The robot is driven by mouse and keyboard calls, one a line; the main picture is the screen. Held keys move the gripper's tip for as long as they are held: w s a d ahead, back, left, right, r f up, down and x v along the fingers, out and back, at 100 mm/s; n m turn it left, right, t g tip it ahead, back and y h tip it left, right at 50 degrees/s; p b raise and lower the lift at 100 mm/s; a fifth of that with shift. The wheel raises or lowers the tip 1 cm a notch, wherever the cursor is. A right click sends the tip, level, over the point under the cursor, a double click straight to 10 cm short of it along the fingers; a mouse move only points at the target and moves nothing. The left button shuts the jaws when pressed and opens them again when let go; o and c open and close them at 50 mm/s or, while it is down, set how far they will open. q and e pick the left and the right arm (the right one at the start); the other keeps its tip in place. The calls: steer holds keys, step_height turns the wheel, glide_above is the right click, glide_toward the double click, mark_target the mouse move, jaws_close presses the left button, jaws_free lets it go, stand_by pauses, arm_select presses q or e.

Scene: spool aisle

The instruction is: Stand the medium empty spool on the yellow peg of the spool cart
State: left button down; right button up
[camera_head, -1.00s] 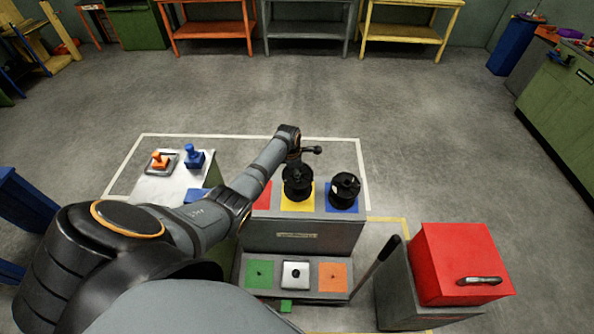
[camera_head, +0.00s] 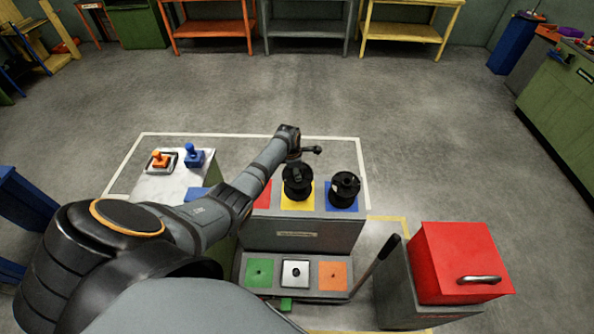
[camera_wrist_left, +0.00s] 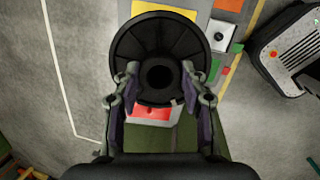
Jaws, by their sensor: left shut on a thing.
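A black spool (camera_head: 297,190) is at the yellow patch (camera_head: 311,200) on the top of the grey spool cart (camera_head: 300,237). My left gripper (camera_head: 296,172) is shut on this spool from above. In the left wrist view the spool (camera_wrist_left: 155,38) shows its round flange and dark centre hole between my two fingers (camera_wrist_left: 160,92). The spool hides the yellow peg, so I cannot tell whether it is around the peg or above it. My right gripper is not in view.
Another black spool (camera_head: 344,187) stands on the blue patch beside it. The cart's lower shelf has green (camera_head: 260,268), white (camera_head: 295,283) and orange (camera_head: 333,283) patches. A red box (camera_head: 458,262) is at right. A table with orange and blue pieces (camera_head: 194,157) is at left.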

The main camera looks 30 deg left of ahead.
arm_select(q)
steer(key=shift+s+a+b+x, duration=0.1)
steer(key=shift+a+b+x, duration=0.05)
steer(key=shift+b+x, duration=1.45)
steer(key=shift+s+a+b+x, duration=0.15)
steer(key=shift+b+x, duration=1.35)
steer(key=shift+x, duration=0.25)
steer(key=c, duration=0.7)
jaws_free()
steer(key=shift+o, duration=0.2)
steer(key=v, duration=1.2)
